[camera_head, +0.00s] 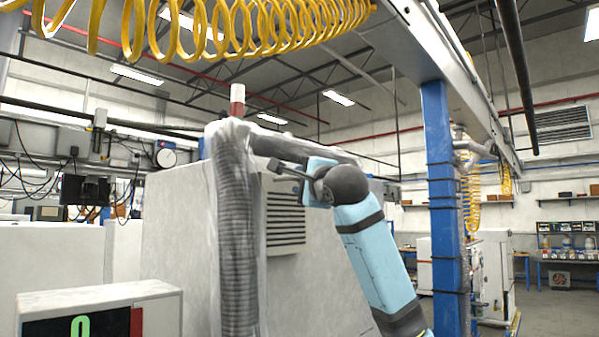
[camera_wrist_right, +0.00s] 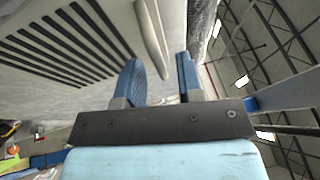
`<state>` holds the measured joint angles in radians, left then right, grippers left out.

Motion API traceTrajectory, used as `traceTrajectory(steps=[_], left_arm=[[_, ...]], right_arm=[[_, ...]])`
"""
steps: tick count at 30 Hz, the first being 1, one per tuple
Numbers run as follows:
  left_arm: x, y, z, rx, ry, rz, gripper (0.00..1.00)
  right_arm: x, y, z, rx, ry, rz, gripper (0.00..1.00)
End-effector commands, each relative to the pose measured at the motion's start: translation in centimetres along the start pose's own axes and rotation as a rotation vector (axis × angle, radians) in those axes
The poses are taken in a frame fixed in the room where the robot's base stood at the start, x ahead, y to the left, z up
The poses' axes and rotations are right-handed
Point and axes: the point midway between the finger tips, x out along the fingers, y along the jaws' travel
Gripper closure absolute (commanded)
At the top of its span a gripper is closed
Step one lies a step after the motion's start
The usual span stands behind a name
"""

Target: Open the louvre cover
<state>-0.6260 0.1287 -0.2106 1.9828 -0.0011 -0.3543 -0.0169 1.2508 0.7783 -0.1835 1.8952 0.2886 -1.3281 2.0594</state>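The louvre cover is a grey-white panel with dark horizontal slats (camera_head: 286,218) on a large light cabinet in the head view. In the right wrist view its slats (camera_wrist_right: 50,48) fill the upper left, and a pale bar-shaped handle (camera_wrist_right: 152,38) stands to their right. My right gripper (camera_head: 284,172) is near the top of the slats in the head view, partly covering the panel. In the right wrist view its two blue fingers (camera_wrist_right: 161,72) are apart. The handle's lower end shows between them; contact cannot be told. My left gripper is not in view.
A grey ribbed hose (camera_head: 237,235) in clear wrap stands just left of the slats. A blue post (camera_head: 443,200) rises to the right of my right arm. A yellow coiled hose (camera_head: 240,25) hangs overhead. A white box with a display (camera_head: 100,300) is at the lower left.

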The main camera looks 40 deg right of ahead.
Motion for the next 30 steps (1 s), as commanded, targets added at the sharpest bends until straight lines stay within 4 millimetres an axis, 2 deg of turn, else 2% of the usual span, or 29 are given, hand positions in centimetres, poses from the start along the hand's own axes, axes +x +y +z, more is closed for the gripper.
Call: traceTrajectory(steps=[6,15,19,20,30], left_arm=[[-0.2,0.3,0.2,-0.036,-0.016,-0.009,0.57],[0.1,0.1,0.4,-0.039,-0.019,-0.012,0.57],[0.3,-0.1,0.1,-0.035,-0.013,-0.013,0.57],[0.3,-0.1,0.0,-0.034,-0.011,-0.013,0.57],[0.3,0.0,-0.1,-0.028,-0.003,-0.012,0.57]], right_arm=[[1.8,-0.1,0.0,0.000,0.001,0.000,0.66],[2.0,0.0,0.0,0.000,0.000,-0.001,0.66],[2.0,0.0,0.0,0.000,0.000,0.000,0.96],[2.0,0.0,0.0,0.000,0.000,0.000,1.00],[1.8,0.2,-0.1,0.004,-0.001,-0.008,1.00]])
